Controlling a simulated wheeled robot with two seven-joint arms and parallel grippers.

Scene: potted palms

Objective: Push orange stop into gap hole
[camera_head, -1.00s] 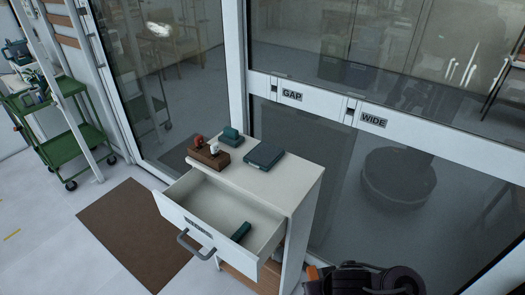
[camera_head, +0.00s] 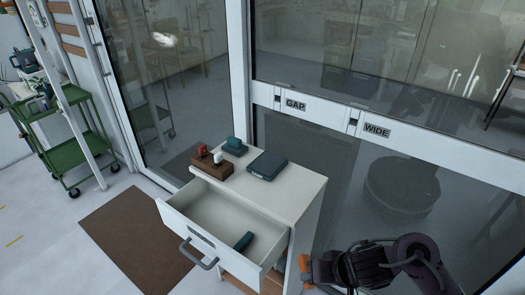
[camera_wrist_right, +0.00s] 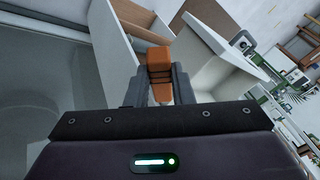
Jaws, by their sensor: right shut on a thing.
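My right gripper (camera_head: 318,270) is at the lower right of the head view, right of the white cabinet. It is shut on the orange stop (camera_head: 305,265), which shows as an orange block between the fingers in the right wrist view (camera_wrist_right: 159,62). The gap hole is a small dark slot (camera_head: 277,101) in the white rail, left of the GAP label (camera_head: 295,104). The gripper and stop are well below the rail and apart from it. A second dark slot (camera_head: 352,125) sits left of the WIDE label (camera_head: 377,130). My left gripper is out of view.
The white cabinet (camera_head: 300,200) has its drawer (camera_head: 190,226) open, with a dark green block (camera_head: 243,241) inside. A brown block (camera_head: 212,166) with small pieces and a dark flat box (camera_head: 267,165) lie on top. Glass panels stand behind.

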